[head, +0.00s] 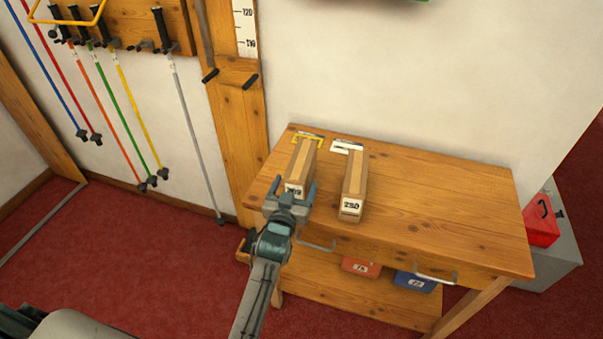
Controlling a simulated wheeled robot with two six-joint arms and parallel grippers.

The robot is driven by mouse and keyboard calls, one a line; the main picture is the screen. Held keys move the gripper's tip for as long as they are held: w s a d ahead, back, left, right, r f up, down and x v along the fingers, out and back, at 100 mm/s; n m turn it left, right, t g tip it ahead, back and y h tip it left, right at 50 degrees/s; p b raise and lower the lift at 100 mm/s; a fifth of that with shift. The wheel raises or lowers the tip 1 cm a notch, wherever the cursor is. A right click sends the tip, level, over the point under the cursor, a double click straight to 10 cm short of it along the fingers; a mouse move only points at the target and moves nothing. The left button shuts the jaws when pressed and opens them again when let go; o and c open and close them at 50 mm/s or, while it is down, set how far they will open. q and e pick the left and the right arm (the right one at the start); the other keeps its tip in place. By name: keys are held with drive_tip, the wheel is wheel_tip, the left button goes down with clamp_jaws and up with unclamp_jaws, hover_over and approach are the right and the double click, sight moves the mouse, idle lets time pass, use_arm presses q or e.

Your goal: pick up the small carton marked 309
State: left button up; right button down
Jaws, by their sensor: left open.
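Two long brown cartons lie on the wooden bench (430,205), pointing toward me. The left carton (302,160) has a white label on its near end; my gripper partly hides it, and I cannot read its number fully. The right carton (354,180) is marked 230. My left gripper (291,193) is open at the near end of the left carton, with one finger to each side of the label. I cannot tell whether the fingers touch the carton. My right gripper is not in view.
Yellow (308,138) and white (347,146) flat items lie behind the cartons. The bench's right side is clear. Red (361,267) and blue (414,281) bins sit on the shelf below. A red box (542,221) stands on a grey cabinet (560,262). Coloured poles hang at left.

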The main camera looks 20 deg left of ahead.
use_arm(q)
drive_tip(key=w, duration=0.4)
drive_tip(key=shift+w+a+f, duration=0.1)
drive_tip(key=shift+w+f, duration=0.1)
drive_tip(key=shift+w, duration=0.1)
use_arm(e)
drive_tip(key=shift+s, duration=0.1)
use_arm(q)
drive_tip(key=shift+s+r, duration=0.1)
drive_tip(key=shift+c, duration=0.2)
drive_tip(key=c, duration=1.2)
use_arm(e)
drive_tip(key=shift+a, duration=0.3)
use_arm(q)
drive_tip(key=shift+o, duration=0.2)
drive_tip(key=shift+r, duration=0.15)
